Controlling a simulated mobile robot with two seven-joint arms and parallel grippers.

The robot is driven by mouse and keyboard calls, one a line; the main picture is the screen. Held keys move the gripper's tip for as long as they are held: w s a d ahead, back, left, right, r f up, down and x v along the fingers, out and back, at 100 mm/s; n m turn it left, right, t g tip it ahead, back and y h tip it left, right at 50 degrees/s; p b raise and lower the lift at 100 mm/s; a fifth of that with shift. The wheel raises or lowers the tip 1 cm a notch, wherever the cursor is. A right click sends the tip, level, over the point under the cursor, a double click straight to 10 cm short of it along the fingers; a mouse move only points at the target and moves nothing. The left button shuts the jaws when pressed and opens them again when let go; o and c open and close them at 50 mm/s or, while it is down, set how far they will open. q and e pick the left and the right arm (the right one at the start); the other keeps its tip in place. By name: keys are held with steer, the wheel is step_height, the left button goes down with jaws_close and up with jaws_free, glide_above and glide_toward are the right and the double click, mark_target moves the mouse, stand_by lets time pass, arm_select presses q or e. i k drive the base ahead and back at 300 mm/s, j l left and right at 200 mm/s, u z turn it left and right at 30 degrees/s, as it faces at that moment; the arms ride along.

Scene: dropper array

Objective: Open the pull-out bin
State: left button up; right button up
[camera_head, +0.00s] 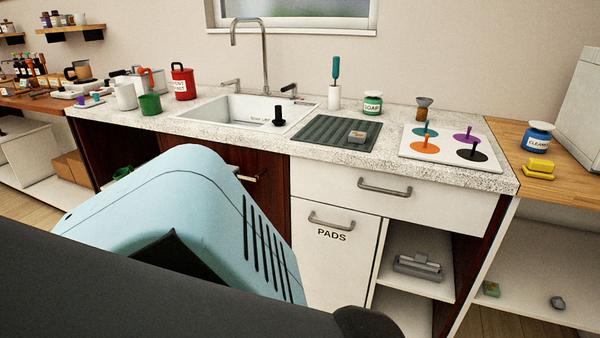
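A white cabinet front (338,265) labelled PADS stands below the counter. It has a grey bar handle (331,221) near its top and looks shut and flush; its lower left part is covered by the pale blue body in the foreground. To its left, a dark wooden front (273,190) under the sink also has a handle (259,177), partly hidden. No front is labelled as a bin, so I cannot tell which one is the pull-out bin. Neither gripper's fingers show, and nothing visible touches the handles.
A white drawer (440,204) with a handle sits above the PADS front. Open shelves (413,257) hold a grey object to its right. The countertop (310,166) carries a sink, a ribbed mat, a soap jar and a board with coloured discs. A large pale blue body fills the near foreground.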

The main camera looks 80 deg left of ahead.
mark_target(334, 246)
steer(key=u, duration=2.1)
